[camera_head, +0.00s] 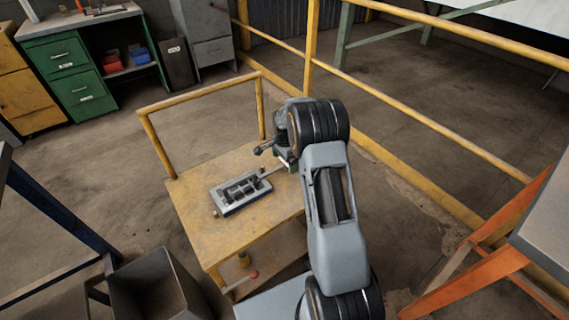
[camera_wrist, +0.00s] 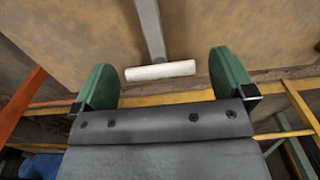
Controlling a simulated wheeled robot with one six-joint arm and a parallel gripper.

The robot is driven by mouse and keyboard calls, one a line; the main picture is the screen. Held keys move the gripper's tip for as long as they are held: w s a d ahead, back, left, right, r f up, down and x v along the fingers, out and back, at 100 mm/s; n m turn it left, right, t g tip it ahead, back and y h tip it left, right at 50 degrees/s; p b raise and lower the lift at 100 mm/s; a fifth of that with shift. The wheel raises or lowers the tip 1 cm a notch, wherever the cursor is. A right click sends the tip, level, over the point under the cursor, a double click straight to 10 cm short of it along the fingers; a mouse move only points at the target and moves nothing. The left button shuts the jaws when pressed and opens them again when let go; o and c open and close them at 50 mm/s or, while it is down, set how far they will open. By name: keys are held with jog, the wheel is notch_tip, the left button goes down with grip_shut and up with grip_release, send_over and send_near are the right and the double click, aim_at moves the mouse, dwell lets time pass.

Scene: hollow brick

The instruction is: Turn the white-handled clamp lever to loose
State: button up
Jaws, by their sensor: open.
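The clamp fixture (camera_head: 236,196), a grey metal base with dark parts, lies on top of the yellow cart (camera_head: 205,235). Its lever (camera_head: 270,172) reaches right toward my gripper (camera_head: 291,165). In the wrist view the lever is a flat grey bar (camera_wrist: 149,28) ending in a white crosswise handle (camera_wrist: 150,72). My gripper (camera_wrist: 162,68) is open. My arm hides part of the cart's right side in the head view.
A yellow push rail (camera_head: 200,98) rises at the cart's far end. A yellow guard rail (camera_head: 430,130) runs behind the cart. A grey bin (camera_head: 150,285) stands at front left, and an orange-legged table (camera_head: 500,250) at right. The cart top left of the clamp is clear.

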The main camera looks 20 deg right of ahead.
jog(key=shift+f, duration=0.6)
jog(key=c, duration=0.8)
